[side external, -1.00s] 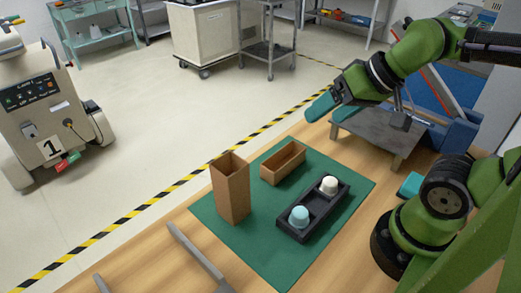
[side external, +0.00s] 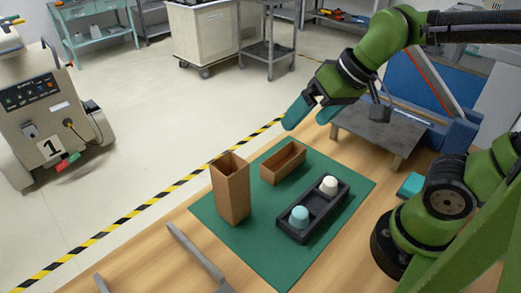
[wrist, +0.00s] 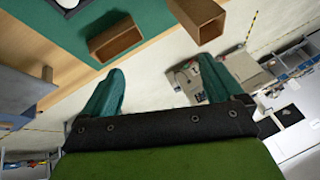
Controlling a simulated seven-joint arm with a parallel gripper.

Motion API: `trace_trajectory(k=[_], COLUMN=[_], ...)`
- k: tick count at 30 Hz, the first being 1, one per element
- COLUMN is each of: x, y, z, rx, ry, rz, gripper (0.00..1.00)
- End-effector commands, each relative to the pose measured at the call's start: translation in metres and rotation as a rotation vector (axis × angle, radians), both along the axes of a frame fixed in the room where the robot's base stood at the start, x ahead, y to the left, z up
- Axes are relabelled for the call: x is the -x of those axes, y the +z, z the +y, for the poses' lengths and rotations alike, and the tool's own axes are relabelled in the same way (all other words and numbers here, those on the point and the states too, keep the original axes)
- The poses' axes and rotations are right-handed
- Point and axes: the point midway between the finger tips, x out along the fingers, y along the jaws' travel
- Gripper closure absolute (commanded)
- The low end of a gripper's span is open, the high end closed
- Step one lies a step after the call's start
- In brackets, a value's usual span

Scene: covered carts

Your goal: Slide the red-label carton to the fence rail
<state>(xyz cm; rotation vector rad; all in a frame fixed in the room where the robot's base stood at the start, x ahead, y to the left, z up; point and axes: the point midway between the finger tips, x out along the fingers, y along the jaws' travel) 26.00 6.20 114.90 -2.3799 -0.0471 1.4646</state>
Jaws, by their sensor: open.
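Two open brown cartons stand on a green mat (side external: 270,258): a tall upright one (side external: 232,192) and a low one (side external: 283,163) behind it to the right. No red label shows on either carton. A grey metal rail (side external: 195,252) lies on the wood at the mat's left front edge, apart from the tall carton; it may be the fence rail. My gripper (side external: 308,117), with teal fingers, is open and empty, raised above and behind the low carton. The wrist view shows the spread fingers (wrist: 162,68), with the low carton (wrist: 115,38) and the other carton (wrist: 200,17) beyond them.
A black tray (side external: 313,212) with a blue cup (side external: 299,217) and a white cup (side external: 329,185) stands right of the cartons. A grey raised platform (side external: 378,133) and a teal block (side external: 410,185) are farther right. The mat's front part is clear.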

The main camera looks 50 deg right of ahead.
Motion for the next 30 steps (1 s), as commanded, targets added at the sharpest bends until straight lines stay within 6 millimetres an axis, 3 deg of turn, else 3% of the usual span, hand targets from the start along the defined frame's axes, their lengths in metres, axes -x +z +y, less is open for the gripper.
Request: trace_trajectory(k=[9,18,24,30], x=[-0.06,-0.1,-0.105,-0.1], y=[0.01,0.017,0.038,0.039], z=[0.068,0.125,0.127,0.126], rx=[0.126,0.255,0.272,0.271], ry=[0.209,0.276,0.231,0.221], rz=[0.23,0.402,0.437,0.465], gripper=[0.06,0.06,0.06,0.06])
